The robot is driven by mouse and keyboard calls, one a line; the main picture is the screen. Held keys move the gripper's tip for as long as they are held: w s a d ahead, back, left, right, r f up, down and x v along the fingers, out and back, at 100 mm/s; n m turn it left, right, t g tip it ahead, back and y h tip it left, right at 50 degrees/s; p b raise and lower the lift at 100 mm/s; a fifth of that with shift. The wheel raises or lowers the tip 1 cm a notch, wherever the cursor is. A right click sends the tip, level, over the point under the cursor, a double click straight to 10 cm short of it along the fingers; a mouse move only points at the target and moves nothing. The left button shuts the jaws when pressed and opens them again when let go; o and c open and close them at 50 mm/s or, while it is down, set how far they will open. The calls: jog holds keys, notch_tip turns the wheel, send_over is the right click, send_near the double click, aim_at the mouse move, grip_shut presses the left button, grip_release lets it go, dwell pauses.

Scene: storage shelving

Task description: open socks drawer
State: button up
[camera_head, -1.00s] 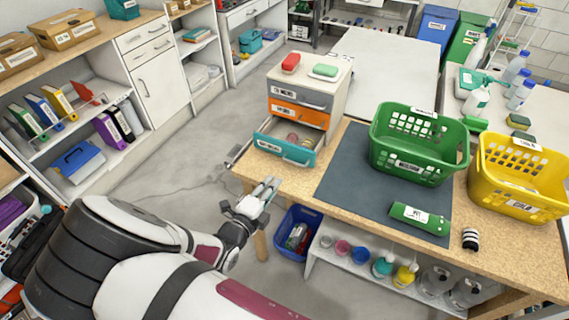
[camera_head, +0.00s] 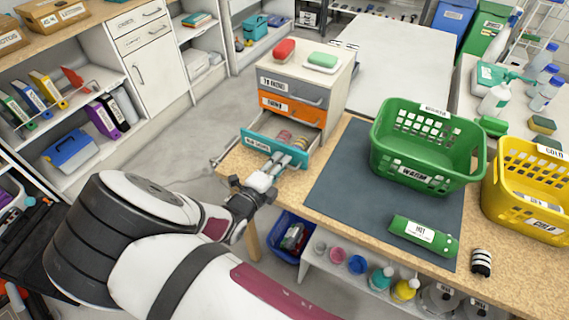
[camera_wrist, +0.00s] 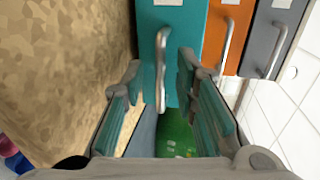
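A small drawer unit (camera_head: 335,88) on the wooden bench has a grey top drawer (camera_head: 285,92), an orange middle drawer (camera_head: 287,111) and a teal bottom drawer (camera_head: 262,144). The teal drawer stands pulled out, with pinkish items (camera_head: 284,136) inside. Its label is too small to read surely; the grey and orange drawers are shut. My gripper (camera_head: 283,160) is at the teal drawer's front. In the wrist view the gripper's fingers (camera_wrist: 157,76) are apart, with the teal drawer's metal handle (camera_wrist: 161,68) between them. No firm contact with the handle shows.
A red and a green soap bar lie on the unit's top. Right of it are a dark mat (camera_head: 345,185), a green basket (camera_head: 428,149), a yellow basket (camera_head: 524,187) and a green tube (camera_head: 424,235). A blue bin (camera_head: 286,222) stands below the bench edge.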

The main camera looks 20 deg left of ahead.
jog(key=shift+c, duration=0.6)
grip_shut()
jog(key=shift+f+p+v, duration=0.25)
jog(key=shift+p+v, duration=0.2)
jog(key=shift+v, duration=0.75)
jog(key=shift+o, duration=0.6)
grip_release()
jog(key=shift+r, duration=0.1)
